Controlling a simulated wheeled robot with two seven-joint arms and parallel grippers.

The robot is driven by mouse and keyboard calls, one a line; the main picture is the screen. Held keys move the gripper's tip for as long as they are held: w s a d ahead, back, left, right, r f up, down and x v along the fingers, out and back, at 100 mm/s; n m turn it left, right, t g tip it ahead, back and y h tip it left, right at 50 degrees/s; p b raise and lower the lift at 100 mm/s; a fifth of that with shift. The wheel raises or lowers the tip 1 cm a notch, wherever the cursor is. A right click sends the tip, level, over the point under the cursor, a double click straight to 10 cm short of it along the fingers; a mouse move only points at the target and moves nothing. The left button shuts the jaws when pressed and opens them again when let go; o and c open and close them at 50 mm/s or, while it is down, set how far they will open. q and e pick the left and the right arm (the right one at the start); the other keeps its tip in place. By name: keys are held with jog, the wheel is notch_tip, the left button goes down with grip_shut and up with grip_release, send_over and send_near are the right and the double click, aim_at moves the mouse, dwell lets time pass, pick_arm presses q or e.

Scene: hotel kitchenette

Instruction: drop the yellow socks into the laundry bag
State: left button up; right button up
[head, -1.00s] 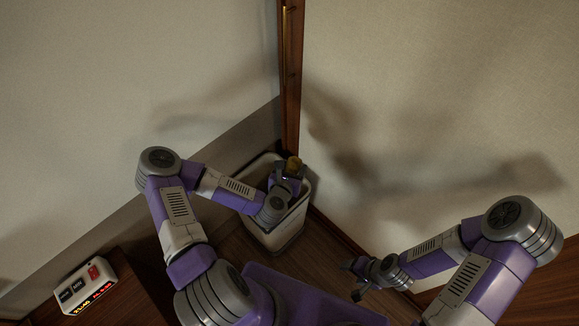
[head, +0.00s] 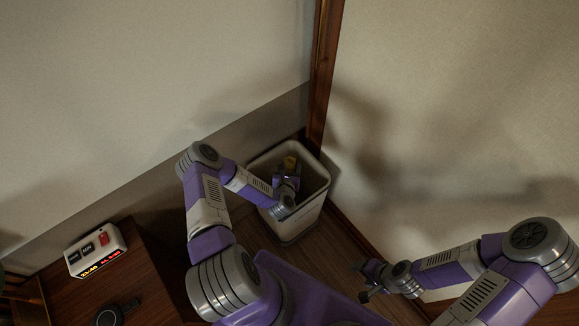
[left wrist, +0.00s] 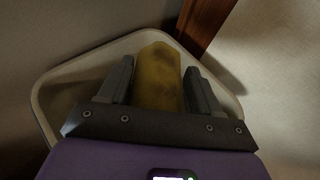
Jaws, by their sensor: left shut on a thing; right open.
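The yellow socks (head: 290,162) are a small rolled bundle held over the mouth of a pale, open-topped bin-like container, the laundry bag (head: 299,222). My left gripper (head: 289,172) is shut on the socks, inside the outline of the opening. In the left wrist view the socks (left wrist: 158,78) are between the two dark fingers (left wrist: 158,85), with the container's rim (left wrist: 45,85) around them. How far above the container's floor they are, I cannot tell. My right gripper (head: 362,281) is open and empty, apart from the container at lower right.
A brown wooden corner post (head: 321,80) rises behind the container, with walls on both sides. A white clock with a lit display (head: 97,250) and a dark round object (head: 110,315) sit on a wooden surface at lower left. Wooden floor shows around the container.

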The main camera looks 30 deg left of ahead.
pick_arm(q)
jog(key=shift+f+b, duration=0.35)
jog(key=shift+f, duration=0.5)
jog(key=shift+r, duration=0.1)
jog(key=o, duration=1.1)
jog(key=p+v, duration=0.2)
jog(key=v, duration=0.5)
jog(key=shift+s+d, duration=0.15)
jog(key=shift+s, duration=0.1)
